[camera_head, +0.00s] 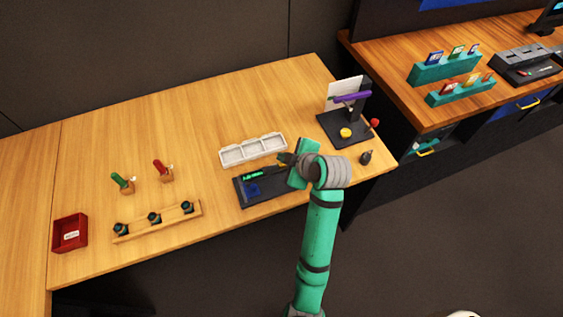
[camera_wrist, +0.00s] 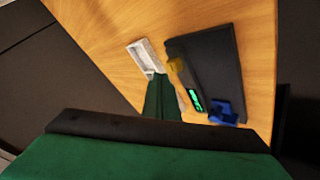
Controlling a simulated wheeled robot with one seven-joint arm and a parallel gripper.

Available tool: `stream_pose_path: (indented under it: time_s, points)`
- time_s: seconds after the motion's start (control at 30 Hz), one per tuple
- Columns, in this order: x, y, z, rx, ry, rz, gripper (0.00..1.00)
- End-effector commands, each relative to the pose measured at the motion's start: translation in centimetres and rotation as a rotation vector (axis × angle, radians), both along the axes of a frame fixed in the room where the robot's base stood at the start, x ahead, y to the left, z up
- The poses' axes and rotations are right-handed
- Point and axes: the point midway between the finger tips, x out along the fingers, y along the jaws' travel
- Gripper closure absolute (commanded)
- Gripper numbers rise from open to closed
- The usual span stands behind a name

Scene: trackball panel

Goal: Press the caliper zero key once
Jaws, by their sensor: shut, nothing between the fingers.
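The caliper's lit green display (camera_head: 252,175) shows on the dark panel (camera_head: 244,202) at the table's front edge. My gripper (camera_head: 285,158) is shut and empty, over the panel's right back part. In the wrist view my gripper (camera_wrist: 160,80) is left of the yellow part and display. I cannot tell whether it touches anything. I cannot make out the zero key.
A white compartment tray (camera_head: 224,156) stands just behind the panel. A dark stand with a yellow button (camera_head: 346,132) and a red knob (camera_head: 374,123) is at the right, near a small dark object (camera_head: 366,158). A wooden rack (camera_head: 130,232) and red box (camera_head: 70,220) stand left.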

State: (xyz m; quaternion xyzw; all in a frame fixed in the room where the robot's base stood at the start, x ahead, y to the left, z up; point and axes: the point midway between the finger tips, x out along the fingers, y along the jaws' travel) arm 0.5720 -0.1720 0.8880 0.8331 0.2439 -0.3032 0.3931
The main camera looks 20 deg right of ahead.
Motion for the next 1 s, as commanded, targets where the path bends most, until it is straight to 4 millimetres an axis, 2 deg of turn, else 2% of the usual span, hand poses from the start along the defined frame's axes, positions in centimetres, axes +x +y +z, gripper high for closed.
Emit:
stream_pose_path:
  time_s: [1.0]
  points:
    - [0.00,-0.02,-0.84,0.000,0.000,0.000,1.00]
